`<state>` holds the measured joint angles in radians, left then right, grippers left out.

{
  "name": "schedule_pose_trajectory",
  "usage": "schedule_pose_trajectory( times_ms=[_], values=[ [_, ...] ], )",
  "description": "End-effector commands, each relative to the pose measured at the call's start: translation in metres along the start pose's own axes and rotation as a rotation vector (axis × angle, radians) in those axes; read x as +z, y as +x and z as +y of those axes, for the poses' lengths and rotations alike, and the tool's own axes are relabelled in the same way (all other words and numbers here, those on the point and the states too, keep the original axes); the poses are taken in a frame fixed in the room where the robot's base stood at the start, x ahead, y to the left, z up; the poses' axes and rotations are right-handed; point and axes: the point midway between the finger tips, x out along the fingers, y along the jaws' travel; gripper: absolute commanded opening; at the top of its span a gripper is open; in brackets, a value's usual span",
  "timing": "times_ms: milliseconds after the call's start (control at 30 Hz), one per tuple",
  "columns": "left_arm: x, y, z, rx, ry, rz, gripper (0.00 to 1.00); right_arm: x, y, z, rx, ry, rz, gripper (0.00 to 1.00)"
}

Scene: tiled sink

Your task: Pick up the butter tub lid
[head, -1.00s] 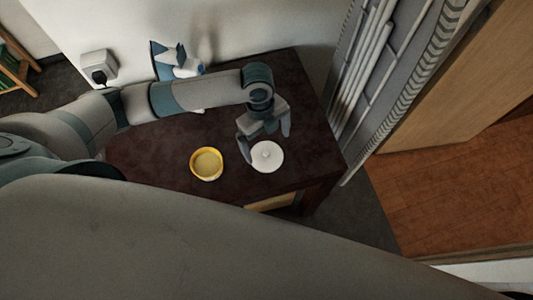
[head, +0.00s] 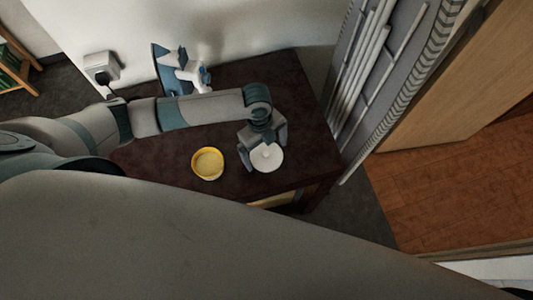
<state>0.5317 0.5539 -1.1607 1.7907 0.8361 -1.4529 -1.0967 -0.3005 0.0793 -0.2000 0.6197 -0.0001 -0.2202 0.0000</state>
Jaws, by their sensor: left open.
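The butter tub lid (head: 268,161) is a round white disc with a small knob. It lies on the dark table (head: 190,145), right of the tub. The butter tub (head: 207,163) is yellow, round and uncovered. My left gripper (head: 264,158) is over the lid, with its two fingers apart, one at the lid's left side and one at its right. I cannot tell whether the fingers touch the lid. The gripper hides the lid's far edge. My right gripper is not in view.
A blue and white object (head: 180,70) stands at the back of the table near the wall. A white socket box (head: 102,68) is on the wall. A grey panel with white pipes (head: 365,70) stands right of the table. The table's front right corner is clear.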

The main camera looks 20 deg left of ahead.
Motion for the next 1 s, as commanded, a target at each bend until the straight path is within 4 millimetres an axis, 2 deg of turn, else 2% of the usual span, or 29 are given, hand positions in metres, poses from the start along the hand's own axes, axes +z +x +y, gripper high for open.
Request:
schedule_pose_trajectory(
  times_ms=[333,367,500,1000],
  values=[
    [0.0002,-0.0003,-0.0001,0.000,0.000,0.000,1.00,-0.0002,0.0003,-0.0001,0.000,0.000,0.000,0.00],
    [0.0003,-0.0003,-0.0001,0.000,0.000,0.000,0.95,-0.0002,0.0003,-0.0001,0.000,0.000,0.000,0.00],
    [0.0003,-0.0003,-0.0001,0.000,0.000,0.000,0.62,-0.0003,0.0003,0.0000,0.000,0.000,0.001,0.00],
    [-0.0004,-0.0070,-0.0009,-0.002,0.001,-0.001,0.61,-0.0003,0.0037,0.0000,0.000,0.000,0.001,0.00]
  ],
)
